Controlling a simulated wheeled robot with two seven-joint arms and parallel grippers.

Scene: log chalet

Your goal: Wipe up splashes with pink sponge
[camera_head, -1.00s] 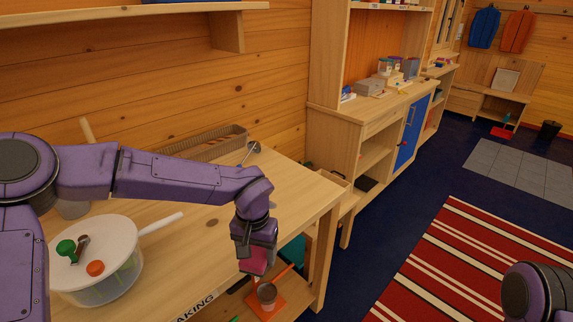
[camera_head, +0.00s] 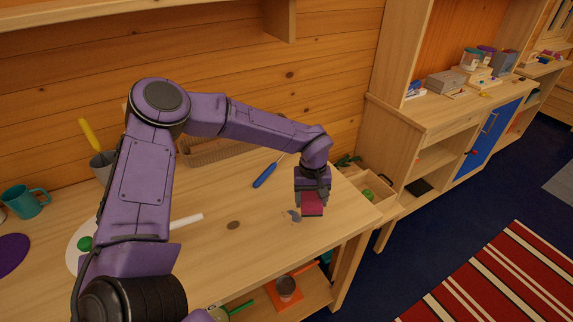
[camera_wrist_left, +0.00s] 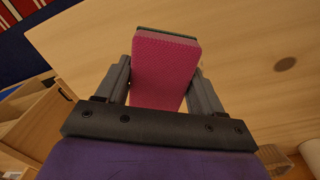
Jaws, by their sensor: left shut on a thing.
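My left gripper (camera_head: 312,190) is shut on the pink sponge (camera_head: 312,205), just over the right part of the wooden table (camera_head: 350,215). In the left wrist view the sponge (camera_wrist_left: 165,68) sits between both fingers, with a thin dark layer at its far edge. I cannot tell whether it touches the tabletop. A brown oval spot (camera_head: 233,225) lies further left; a similar spot (camera_wrist_left: 285,64) shows in the wrist view. I cannot tell which are splashes. My right gripper is out of view.
A blue-handled utensil (camera_head: 264,176) and a beige basket (camera_head: 205,152) lie behind the arm. A teal mug (camera_head: 26,200) and a grey pot (camera_head: 101,165) stand left. A wooden crate (camera_head: 376,186) stands beyond the right edge.

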